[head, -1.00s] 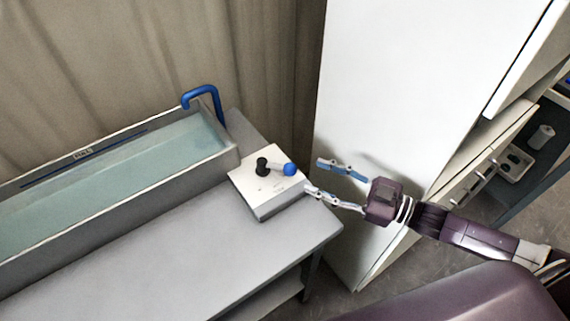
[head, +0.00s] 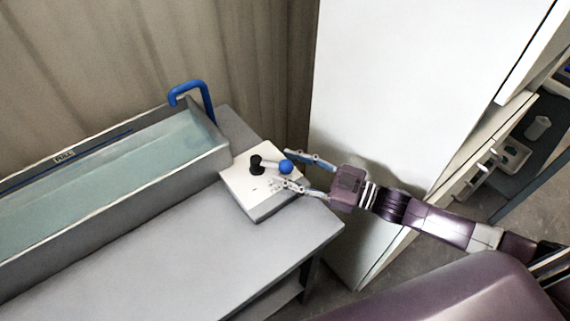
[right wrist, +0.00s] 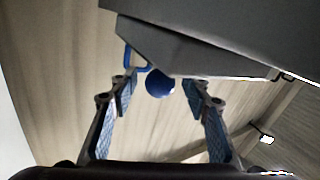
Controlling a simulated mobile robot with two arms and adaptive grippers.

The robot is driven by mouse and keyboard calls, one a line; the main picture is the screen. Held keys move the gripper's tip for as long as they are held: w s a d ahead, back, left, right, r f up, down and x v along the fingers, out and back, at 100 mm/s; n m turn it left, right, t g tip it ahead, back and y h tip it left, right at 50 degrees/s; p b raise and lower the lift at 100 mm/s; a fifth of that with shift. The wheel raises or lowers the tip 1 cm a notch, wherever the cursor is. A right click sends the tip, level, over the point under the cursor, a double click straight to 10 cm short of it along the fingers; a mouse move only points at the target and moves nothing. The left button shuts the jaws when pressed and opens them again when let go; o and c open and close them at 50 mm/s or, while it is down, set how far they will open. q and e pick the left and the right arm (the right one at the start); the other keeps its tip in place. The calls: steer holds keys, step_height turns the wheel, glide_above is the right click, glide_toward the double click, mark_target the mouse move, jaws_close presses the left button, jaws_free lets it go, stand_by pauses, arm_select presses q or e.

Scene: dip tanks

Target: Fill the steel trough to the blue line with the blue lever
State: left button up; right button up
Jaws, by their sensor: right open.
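The steel trough (head: 110,205) stands on a grey bench at the left and holds pale blue-green water. A dark blue line (head: 100,145) shows on its far inner wall, above the water surface. The blue spout (head: 190,90) curves over the trough's right end. The lever's blue knob (head: 286,167) is on a white control box (head: 262,205), on an arm from a black pivot. My right gripper (head: 287,169) is open, its fingers on either side of the knob. In the right wrist view the knob (right wrist: 160,84) sits between the open fingertips. My left gripper is out of view.
The grey bench (head: 200,265) is clear in front of the trough. A tall white cabinet (head: 400,90) stands behind my right arm. A beige curtain (head: 130,50) hangs behind the trough. Drawers and shelves are at the far right.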

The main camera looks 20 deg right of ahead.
steer(key=shift+w+a, duration=0.4)
steer(key=shift+a, duration=0.05)
jaws_close()
